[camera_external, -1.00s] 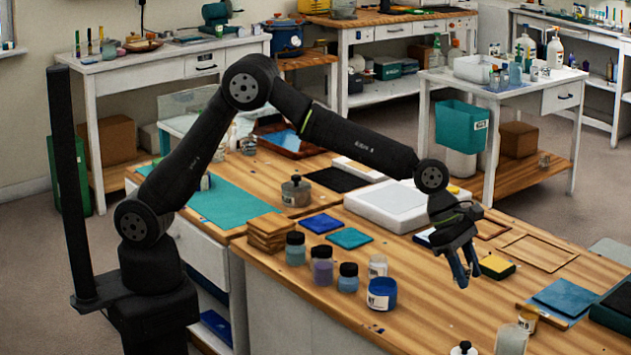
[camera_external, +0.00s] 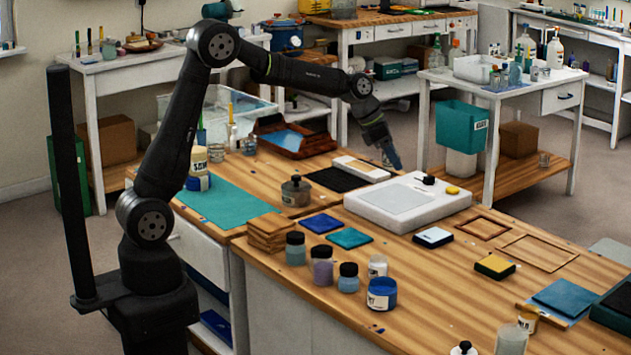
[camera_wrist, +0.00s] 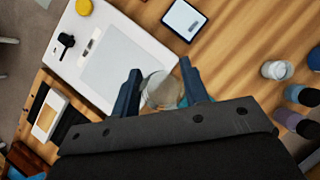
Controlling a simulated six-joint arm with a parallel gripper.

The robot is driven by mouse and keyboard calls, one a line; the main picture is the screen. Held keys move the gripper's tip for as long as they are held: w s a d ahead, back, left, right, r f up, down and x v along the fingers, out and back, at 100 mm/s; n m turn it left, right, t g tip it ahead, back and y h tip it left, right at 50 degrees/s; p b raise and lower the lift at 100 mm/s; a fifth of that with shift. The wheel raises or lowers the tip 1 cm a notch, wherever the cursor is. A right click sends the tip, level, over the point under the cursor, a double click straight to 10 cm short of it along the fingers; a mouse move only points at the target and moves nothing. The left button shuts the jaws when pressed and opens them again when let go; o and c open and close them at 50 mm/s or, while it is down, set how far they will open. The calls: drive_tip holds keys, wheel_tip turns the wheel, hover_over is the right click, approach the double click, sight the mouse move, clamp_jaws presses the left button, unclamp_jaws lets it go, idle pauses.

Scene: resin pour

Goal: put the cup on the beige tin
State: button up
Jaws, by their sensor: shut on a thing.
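My gripper (camera_external: 388,158) hangs over the back of the bench, beyond the white slab, pointing down. In the wrist view my gripper (camera_wrist: 160,68) is shut on a pale, cloudy cup (camera_wrist: 158,91), held between its two blue fingers. The cup's lower part is partly hidden by the gripper body, and I cannot make the cup out in the external view. A cream-coloured tin with a dark blue lower part (camera_external: 197,168) stands at the left of the bench, partly behind my arm; it may be the beige tin, but I cannot be sure.
The white slab (camera_external: 365,213) lies mid-bench with a small black-handled tool on it. A brown tray (camera_external: 296,141) lies at the back. The teal mat (camera_external: 237,208) has free room.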

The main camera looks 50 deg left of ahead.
drive_tip(key=s+a+r+n+t+y, duration=0.1)
drive_tip(key=s+a+r+n, duration=0.1)
drive_tip(key=a, duration=1.1)
drive_tip(key=s+a+r+n+y, duration=0.1)
drive_tip(key=s+a+n, duration=0.1)
drive_tip(key=a, duration=1.1)
drive_tip(key=n+y, duration=0.3)
drive_tip(key=n, duration=0.2)
hover_over(199, 148)
drive_tip(key=f, duration=0.4)
drive_tip(key=shift+s+d+f, duration=0.15)
drive_tip(key=shift+d+f, duration=0.05)
drive_tip(key=shift+f, duration=2.05)
